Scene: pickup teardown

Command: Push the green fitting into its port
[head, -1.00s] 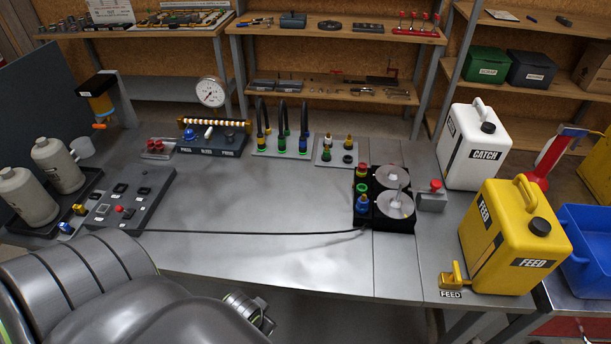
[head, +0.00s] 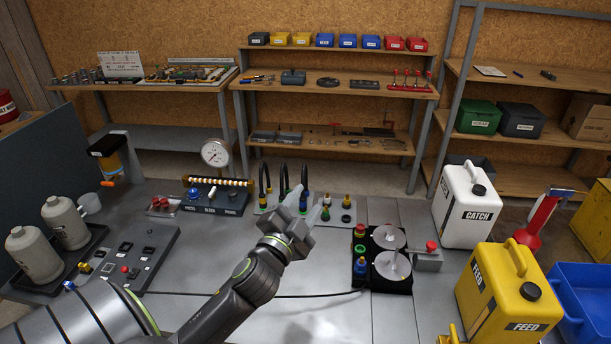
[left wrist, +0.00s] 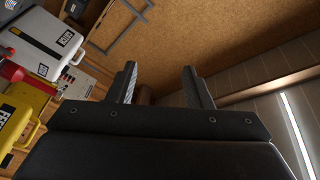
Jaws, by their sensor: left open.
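My left gripper (head: 312,196) is in the middle of the head view, raised above the bench, open and empty. In the left wrist view its two fingers (left wrist: 159,68) stand apart with nothing between them. Behind it is the hose stand (head: 262,210) with black hoses and coloured fittings; the gripper hides its middle part. A small plate (head: 347,216) with yellow- and green-marked fittings stands just right of the gripper. The black unit (head: 384,285) carries red, green (head: 360,248) and blue fittings on its left side. I cannot tell which green part is the task's fitting. My right gripper is not in view.
A gauge and labelled block (head: 213,202) stand behind left. A control panel (head: 130,255) and two bottles are at left. A white CATCH jug (head: 465,208) and yellow FEED jug (head: 510,295) stand at right. A black cable crosses the bench, whose middle is mostly clear.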

